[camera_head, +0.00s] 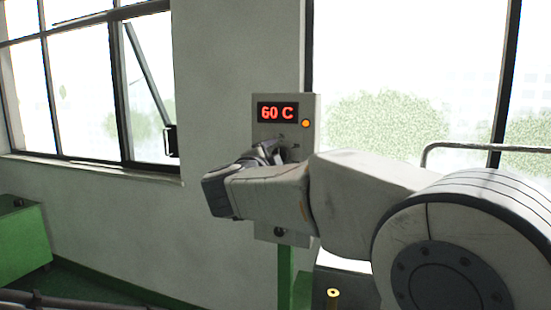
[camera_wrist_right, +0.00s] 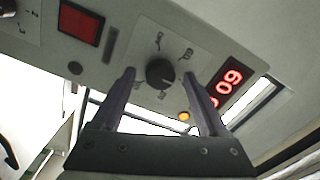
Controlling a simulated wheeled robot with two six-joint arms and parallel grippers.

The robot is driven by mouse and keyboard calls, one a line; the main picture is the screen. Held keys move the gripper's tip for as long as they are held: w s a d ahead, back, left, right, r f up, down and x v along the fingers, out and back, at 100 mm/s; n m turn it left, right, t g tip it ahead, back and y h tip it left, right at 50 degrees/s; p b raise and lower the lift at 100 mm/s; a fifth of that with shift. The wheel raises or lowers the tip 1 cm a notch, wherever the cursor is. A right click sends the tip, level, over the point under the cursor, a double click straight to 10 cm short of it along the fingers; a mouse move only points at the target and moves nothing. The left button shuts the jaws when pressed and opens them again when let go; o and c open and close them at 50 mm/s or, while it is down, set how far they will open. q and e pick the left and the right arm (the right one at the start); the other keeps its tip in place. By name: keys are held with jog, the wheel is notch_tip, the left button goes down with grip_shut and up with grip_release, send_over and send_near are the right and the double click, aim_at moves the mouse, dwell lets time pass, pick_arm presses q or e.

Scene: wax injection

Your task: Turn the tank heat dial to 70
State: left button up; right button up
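The tank heat dial (camera_wrist_right: 160,72) is a round black knob on a pale plate with small marks around it. In the head view my right arm mostly hides that part of the control box (camera_head: 264,229). The red display (camera_head: 277,112) reads 60 C; it also shows, turned over, in the right wrist view (camera_wrist_right: 228,83). My right gripper (camera_wrist_right: 160,76) is open, with one finger on each side of the dial. I cannot tell whether the fingers touch it. My left gripper is not in view.
An orange lamp (camera_head: 306,124) is lit beside the display. A red rectangular panel (camera_wrist_right: 80,25) is on the same face of the box. A green post (camera_head: 285,272) holds the box in front of the wall. A green cabinet (camera_head: 22,242) stands at the far left.

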jog(key=b+v, duration=0.2)
jog(key=v, duration=0.8)
jog(key=shift+s, duration=0.2)
jog(key=shift+a, duration=0.1)
